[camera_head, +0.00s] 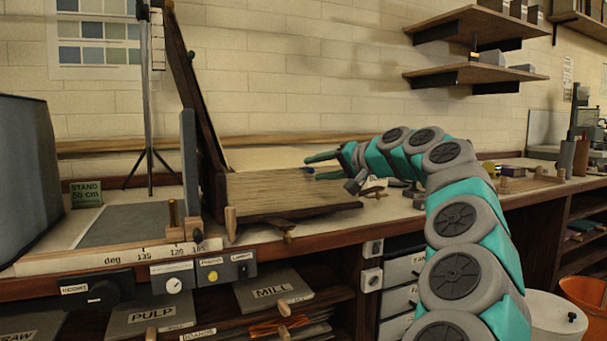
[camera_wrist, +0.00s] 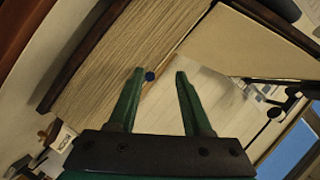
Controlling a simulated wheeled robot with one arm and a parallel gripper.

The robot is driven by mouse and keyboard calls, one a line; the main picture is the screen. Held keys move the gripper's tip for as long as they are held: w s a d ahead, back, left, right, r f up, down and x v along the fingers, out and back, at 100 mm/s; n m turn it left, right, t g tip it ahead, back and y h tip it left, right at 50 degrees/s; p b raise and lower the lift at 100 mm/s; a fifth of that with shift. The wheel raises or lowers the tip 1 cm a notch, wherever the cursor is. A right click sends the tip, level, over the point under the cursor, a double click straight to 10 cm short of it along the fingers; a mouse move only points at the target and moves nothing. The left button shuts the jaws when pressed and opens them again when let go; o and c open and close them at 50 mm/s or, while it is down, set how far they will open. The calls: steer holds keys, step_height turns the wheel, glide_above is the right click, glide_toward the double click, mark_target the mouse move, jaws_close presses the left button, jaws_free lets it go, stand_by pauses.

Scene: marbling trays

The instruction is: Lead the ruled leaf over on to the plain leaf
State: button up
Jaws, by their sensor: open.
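A leaf with fine parallel lines and a dark frame, which I take as the ruled leaf (camera_head: 285,190), stands on the bench left of my gripper (camera_head: 311,168). In the wrist view the ruled leaf (camera_wrist: 130,50) fills the upper left, and a smooth cream panel, perhaps the plain leaf (camera_wrist: 250,40), lies to its right. A small dark blue knob (camera_wrist: 150,76) shows between the fingertips of my gripper (camera_wrist: 160,72), closer to the left finger. The fingers are apart. I cannot tell whether either touches the knob or the leaf.
A dark-framed board (camera_head: 196,85) leans up steeply at the left. A degree scale (camera_head: 125,257) runs along the bench front. A tripod stand (camera_head: 150,150) and a grey screen (camera_head: 25,170) are further left. Small items stand on the bench to the right.

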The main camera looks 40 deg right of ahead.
mark_target(309, 170)
steer(key=shift+m+t+h, duration=0.3)
steer(key=shift+h, duration=0.1)
steer(key=shift+w+d+f+p, duration=0.1)
steer(key=shift+w+d+f, duration=0.15)
steer(key=shift+w, duration=0.8)
steer(key=shift+w+d+f+p, duration=0.1)
steer(key=shift+w+d+f, duration=0.2)
steer(key=shift+w, duration=0.7)
steer(key=shift+w+d+f+p, duration=0.1)
steer(key=shift+w+d+f, duration=0.15)
steer(key=shift+w, duration=0.8)
jaws_close()
